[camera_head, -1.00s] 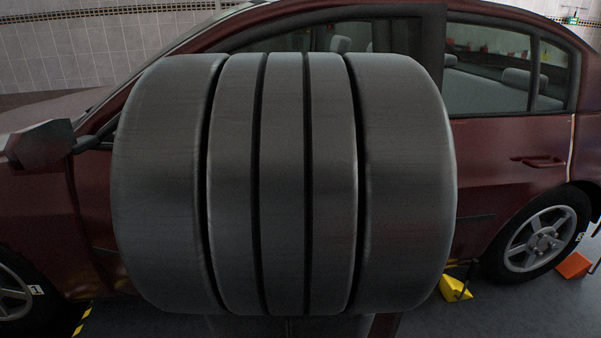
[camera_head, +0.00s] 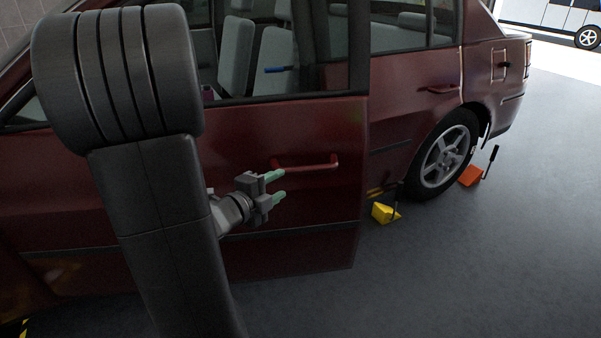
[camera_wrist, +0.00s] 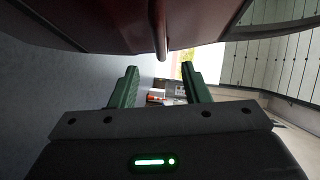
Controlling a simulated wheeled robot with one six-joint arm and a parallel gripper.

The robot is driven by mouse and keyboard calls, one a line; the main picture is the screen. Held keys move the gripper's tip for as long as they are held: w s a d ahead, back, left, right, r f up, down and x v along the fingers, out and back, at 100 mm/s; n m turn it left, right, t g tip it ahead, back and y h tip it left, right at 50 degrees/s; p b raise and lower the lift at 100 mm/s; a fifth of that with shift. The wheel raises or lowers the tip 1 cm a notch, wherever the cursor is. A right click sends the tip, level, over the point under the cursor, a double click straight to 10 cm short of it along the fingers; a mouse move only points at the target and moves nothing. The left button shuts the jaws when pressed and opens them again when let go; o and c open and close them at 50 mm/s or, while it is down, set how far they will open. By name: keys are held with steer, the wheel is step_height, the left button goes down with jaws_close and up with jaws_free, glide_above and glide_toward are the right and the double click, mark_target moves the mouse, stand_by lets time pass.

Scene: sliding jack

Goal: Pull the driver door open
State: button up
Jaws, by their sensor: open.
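The dark red driver door (camera_head: 290,215) fills the middle of the head view. Its rear edge stands out from the car body, so it looks partly open. Its red bar handle (camera_head: 305,164) is near the rear edge below the window. My gripper (camera_head: 284,185) is open, with green fingers pointing right, just below and in front of the handle in the picture. In the wrist view the open fingers (camera_wrist: 158,78) have nothing between them. The handle (camera_wrist: 159,32) hangs at the top centre, beyond the fingertips, and looks apart from them.
The rear door (camera_head: 415,95) is shut. A yellow wheel chock (camera_head: 384,212) and an orange chock (camera_head: 470,175) lie by the rear wheel (camera_head: 446,155). The grey floor (camera_head: 480,270) at right is clear.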

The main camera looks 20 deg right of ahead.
mark_target(302, 172)
steer(key=b+x, duration=0.1)
steer(key=x, duration=1.1)
steer(key=shift+w+d, duration=0.2)
steer(key=shift+c, duration=0.2)
jaws_close()
